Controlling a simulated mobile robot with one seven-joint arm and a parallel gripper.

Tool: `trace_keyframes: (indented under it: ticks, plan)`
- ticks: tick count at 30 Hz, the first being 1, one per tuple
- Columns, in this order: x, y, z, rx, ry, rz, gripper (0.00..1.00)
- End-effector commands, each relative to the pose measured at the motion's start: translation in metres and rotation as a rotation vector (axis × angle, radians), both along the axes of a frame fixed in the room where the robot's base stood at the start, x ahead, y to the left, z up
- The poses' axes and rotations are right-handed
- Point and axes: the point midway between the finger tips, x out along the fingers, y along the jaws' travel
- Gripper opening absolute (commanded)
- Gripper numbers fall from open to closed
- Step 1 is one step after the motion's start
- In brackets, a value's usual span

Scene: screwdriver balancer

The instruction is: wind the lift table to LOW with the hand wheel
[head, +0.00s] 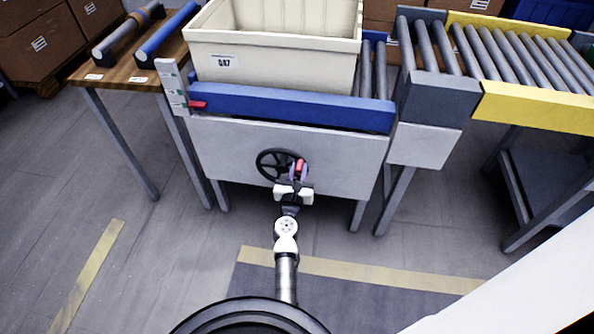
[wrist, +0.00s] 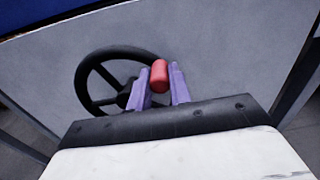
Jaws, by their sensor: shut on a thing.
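The lift table (head: 290,104) has a blue front rail and a grey front panel, and it carries a cream crate. The black hand wheel (head: 261,164) is on the grey panel; it also shows in the wrist view (wrist: 81,82). Its red handle (wrist: 158,75) is at the wheel's right side. My gripper (head: 299,170) is at this handle, with its purple fingers on either side, shut on it. A red pointer (head: 198,105) sits at the left end of the blue rail, beside a pale scale plate (head: 172,88) with green marks. The scale's lettering is too small to read.
The cream crate (head: 271,53), labelled 047 or similar, stands on the lift table. A yellow-sided roller conveyor (head: 535,106) is to the right. A wooden-topped bench (head: 122,73) with rollers is to the left. The floor in front is clear, with yellow stripes.

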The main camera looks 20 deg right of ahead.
Motion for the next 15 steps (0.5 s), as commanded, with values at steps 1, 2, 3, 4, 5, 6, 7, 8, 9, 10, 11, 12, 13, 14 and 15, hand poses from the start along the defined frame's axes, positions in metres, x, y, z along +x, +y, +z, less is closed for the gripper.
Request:
trace_keyframes:
  ticks: [1,2,3,4,5,6,7,8,9,10,11,12,13,14,15]
  plan:
    - [-0.0008,-0.0028,0.0,0.004,-0.004,-0.005,0.0]
    - [-0.0008,-0.0028,-0.0001,0.007,-0.006,-0.005,0.0]
    - [-0.0009,-0.0029,-0.0001,0.008,-0.007,-0.005,0.0]
    - [-0.0009,-0.0029,-0.0001,0.009,-0.008,-0.005,0.0]
    - [-0.0009,-0.0029,-0.0001,0.009,-0.008,-0.005,0.0]
    - [-0.0009,-0.003,-0.0002,0.01,-0.008,-0.005,0.0]
    - [-0.0009,-0.0029,-0.0002,0.01,-0.008,-0.005,0.0]
    - [-0.0009,-0.0029,-0.0002,0.01,-0.007,-0.005,0.0]
    - [-0.0009,-0.0029,-0.0002,0.01,-0.007,-0.005,0.0]
    - [-0.0009,-0.0029,-0.0002,0.01,-0.007,-0.005,0.0]
    - [-0.0009,-0.0029,-0.0002,0.009,-0.006,-0.005,0.0]
    - [-0.001,-0.0029,-0.0002,0.009,-0.006,-0.005,0.0]
    - [-0.001,-0.0029,-0.0002,0.009,-0.006,-0.005,0.0]
    - [-0.001,-0.0029,-0.0003,0.009,-0.006,-0.005,0.21]
    - [-0.0009,-0.0027,-0.0003,0.008,-0.006,-0.005,0.26]
